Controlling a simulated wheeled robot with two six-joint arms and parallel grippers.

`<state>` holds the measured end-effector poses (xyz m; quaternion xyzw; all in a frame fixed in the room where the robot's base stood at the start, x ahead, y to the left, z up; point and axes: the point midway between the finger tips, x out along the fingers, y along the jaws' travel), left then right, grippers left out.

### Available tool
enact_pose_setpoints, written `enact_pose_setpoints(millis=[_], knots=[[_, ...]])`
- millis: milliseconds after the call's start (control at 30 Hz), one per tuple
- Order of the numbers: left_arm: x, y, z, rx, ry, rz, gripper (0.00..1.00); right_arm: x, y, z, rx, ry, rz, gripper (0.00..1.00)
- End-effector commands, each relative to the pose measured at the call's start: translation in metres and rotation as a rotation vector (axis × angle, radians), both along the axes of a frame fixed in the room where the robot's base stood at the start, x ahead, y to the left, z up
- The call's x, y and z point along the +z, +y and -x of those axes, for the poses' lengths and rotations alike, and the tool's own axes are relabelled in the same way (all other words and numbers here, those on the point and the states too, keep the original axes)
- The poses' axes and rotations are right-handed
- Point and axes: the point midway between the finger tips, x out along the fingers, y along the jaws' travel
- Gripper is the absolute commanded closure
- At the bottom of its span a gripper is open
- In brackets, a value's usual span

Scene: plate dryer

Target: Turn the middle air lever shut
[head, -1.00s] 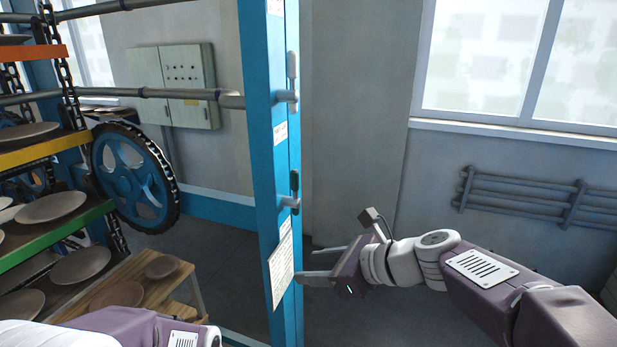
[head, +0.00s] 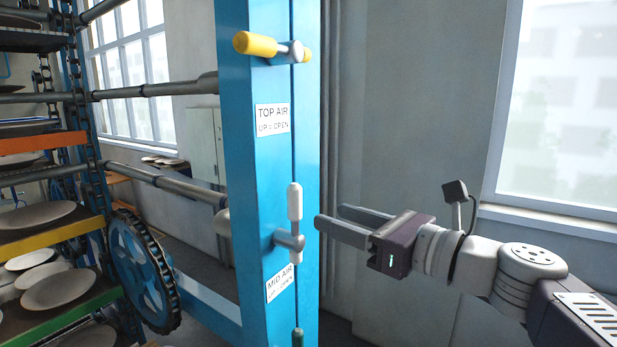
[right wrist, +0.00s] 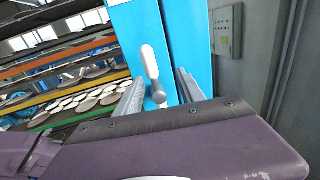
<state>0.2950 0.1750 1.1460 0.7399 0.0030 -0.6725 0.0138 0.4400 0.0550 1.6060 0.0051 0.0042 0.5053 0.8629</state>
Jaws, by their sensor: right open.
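The middle air lever (head: 295,202) has a white handle standing upright above its grey pivot (head: 289,240) on the blue post. A label (head: 281,283) below it reads MID AIR, UP = OPEN. My right gripper (head: 330,217) is open and empty, just right of the lever at about handle height, its fingers pointing left toward the post. In the right wrist view the white handle (right wrist: 148,62) shows between the two spread fingers (right wrist: 159,77), beyond them; I see no contact. My left gripper is not in view.
The top air lever (head: 255,43) has a yellow handle lying sideways, above its TOP AIR label (head: 272,119). A green-handled lever (head: 297,337) shows at the bottom edge below. Plate racks (head: 45,215) and a chain wheel (head: 140,270) stand left of the blue post (head: 235,140).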

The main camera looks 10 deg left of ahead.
Motion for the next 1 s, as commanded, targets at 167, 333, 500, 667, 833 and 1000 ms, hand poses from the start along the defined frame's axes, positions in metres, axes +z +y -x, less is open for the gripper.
enact_pose_setpoints(millis=[167, 333, 500, 667, 833, 1000], knots=[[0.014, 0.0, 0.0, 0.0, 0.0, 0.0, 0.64, 0.015, 0.002, 0.003, 0.007, -0.003, 0.001, 0.54], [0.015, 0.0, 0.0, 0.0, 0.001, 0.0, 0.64, 0.015, 0.005, 0.002, 0.008, -0.002, 0.0, 0.54], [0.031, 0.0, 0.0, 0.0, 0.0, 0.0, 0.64, 0.018, 0.031, -0.011, 0.012, 0.002, 0.001, 0.54], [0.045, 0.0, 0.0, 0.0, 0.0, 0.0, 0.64, 0.018, 0.06, -0.028, 0.012, 0.001, 0.0, 0.54], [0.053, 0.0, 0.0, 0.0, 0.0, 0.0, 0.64, 0.015, 0.078, -0.039, 0.009, 0.0, 0.001, 0.54], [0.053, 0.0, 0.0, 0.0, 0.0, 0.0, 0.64, 0.014, 0.083, -0.041, 0.007, -0.003, 0.001, 0.54]])
